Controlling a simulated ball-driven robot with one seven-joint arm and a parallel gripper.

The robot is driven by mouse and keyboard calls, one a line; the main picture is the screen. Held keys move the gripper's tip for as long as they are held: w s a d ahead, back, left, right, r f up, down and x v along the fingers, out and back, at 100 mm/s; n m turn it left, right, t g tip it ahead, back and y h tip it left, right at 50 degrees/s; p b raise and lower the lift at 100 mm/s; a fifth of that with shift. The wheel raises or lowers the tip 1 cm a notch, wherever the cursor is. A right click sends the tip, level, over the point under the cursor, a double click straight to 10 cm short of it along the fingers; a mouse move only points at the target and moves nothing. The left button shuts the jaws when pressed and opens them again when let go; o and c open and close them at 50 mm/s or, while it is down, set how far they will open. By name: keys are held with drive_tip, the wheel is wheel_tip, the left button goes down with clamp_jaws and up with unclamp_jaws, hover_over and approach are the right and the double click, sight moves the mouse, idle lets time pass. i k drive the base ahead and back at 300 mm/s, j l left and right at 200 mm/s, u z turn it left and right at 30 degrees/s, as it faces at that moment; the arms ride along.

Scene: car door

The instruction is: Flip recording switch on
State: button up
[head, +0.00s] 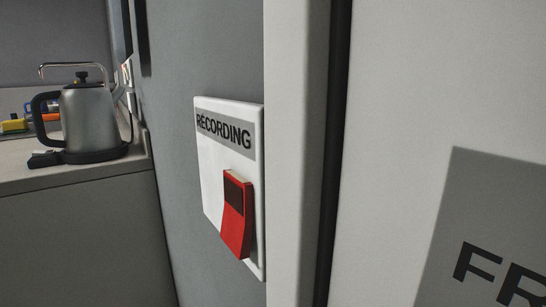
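The recording switch is a red rocker (237,222) with a dark upper part, on a white plate (213,190) labelled "RECORDING". The plate is fixed to a grey wall panel near the middle of the head view. The rocker's lower part appears to stand out from the plate. Whether it is on or off I cannot tell. My gripper is not in view.
A pale vertical frame edge (297,150) stands just right of the plate, beside a dark gap. A light panel (420,90) with a partly cut-off "FR" sign fills the right. A kettle (90,118) stands on a counter (75,180) at left.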

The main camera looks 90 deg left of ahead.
sight(237, 221)
drive_tip(key=l+u, duration=0.1)
drive_tip(key=u, duration=0.4)
drive_tip(key=k+u, duration=0.1)
drive_tip(key=u, duration=0.4)
drive_tip(key=k+u, duration=0.1)
drive_tip(key=u, duration=0.35)
drive_tip(key=i+u, duration=0.2)
drive_tip(key=i, duration=0.05)
